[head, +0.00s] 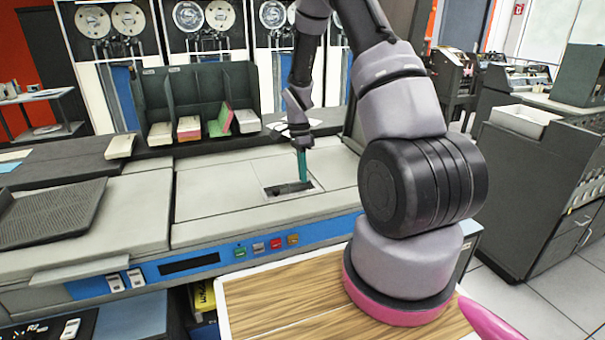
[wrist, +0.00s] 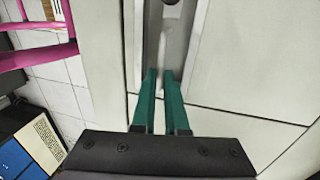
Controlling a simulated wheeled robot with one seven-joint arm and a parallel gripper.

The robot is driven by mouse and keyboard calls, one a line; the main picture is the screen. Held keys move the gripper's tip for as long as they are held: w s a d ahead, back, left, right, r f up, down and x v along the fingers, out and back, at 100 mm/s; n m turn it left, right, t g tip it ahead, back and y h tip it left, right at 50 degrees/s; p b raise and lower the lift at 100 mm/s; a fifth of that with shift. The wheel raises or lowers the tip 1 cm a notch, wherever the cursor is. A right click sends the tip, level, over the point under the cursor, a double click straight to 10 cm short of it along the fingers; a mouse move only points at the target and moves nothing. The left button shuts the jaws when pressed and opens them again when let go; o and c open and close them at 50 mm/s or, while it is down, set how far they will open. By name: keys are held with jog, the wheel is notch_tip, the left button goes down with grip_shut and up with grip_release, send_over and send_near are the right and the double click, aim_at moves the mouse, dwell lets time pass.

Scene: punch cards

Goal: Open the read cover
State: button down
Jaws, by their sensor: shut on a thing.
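My gripper (head: 302,181) has teal fingers and points down at a small pale-framed slot in the top of the grey card machine (head: 215,200). A dark strip shows in this slot beside the fingertips. In the wrist view my gripper (wrist: 160,74) has its fingers close together over a narrow light-grey channel between flat panels. The fingers are shut on a thin part there, seemingly the read cover (wrist: 165,50). Its gripped edge is mostly hidden by the fingers. I see no clearly raised lid.
A dark rack (head: 195,90) with several card stacks stands behind the slot. A ribbed dark tray (head: 50,213) is at the left. Coloured buttons (head: 275,244) line the blue front strip. A grey cabinet (head: 525,190) stands at the right, with open floor before it.

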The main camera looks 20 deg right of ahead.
dwell(0.4)
jog(key=w+r+g, duration=0.2)
jog(key=w+r, duration=0.3)
jog(key=r, duration=0.6)
jog(key=shift+w+g, duration=0.2)
jog(key=shift+g, duration=0.2)
jog(key=c, duration=0.9)
grip_release()
jog(key=shift+w+f, duration=0.1)
jog(key=shift+w, duration=0.05)
jog(key=shift+c, duration=0.2)
jog(key=v, duration=1.1)
jog(key=shift+f, duration=0.1)
